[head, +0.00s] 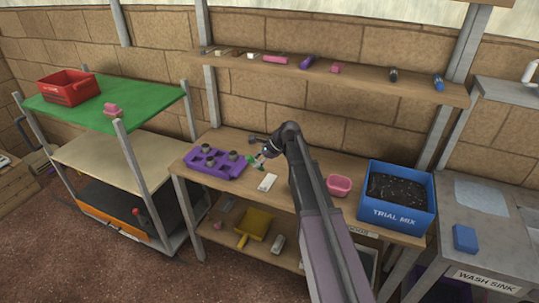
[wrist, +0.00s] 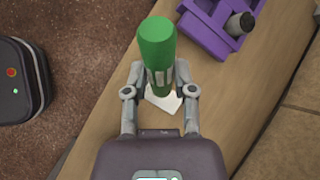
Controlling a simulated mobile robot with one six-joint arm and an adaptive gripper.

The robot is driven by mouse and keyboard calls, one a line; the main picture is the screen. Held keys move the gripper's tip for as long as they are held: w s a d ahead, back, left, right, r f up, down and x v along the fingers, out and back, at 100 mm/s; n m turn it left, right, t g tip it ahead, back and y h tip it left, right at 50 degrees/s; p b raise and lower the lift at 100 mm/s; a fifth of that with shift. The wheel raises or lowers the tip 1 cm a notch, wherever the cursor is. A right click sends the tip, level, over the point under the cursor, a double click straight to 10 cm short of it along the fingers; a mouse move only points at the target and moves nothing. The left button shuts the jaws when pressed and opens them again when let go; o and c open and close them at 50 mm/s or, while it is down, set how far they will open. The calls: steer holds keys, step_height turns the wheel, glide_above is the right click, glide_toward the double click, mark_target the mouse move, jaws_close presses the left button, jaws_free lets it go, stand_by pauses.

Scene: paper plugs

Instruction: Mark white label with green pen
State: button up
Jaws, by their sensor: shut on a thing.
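The green pen (wrist: 157,42) is between the two fingers of my gripper (wrist: 158,84), which is shut on it. In the head view my gripper (head: 260,158) is over the workbench, between the purple tray and the white label (head: 267,182). The label lies flat on the bench, to the right of the tray. In the wrist view the label (wrist: 172,103) is partly hidden behind the pen and fingers. I cannot tell whether the pen touches the label, and I cannot make out any mark on its visible part.
The purple tray (head: 232,170) holding several dark round pieces stands left on the bench. A pink bowl (head: 339,185) and a blue trial mix bin (head: 398,215) stand right of my arm. A shelf (head: 350,78) with small items runs above. The bench front is fairly clear.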

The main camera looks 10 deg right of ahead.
steer(key=shift+d, duration=0.15)
steer(key=d, duration=0.3)
steer(key=w+d, duration=0.1)
steer(key=shift+w+d+r+p, duration=0.1)
steer(key=shift+d+r+p, duration=0.05)
steer(key=shift+r+p, duration=0.2)
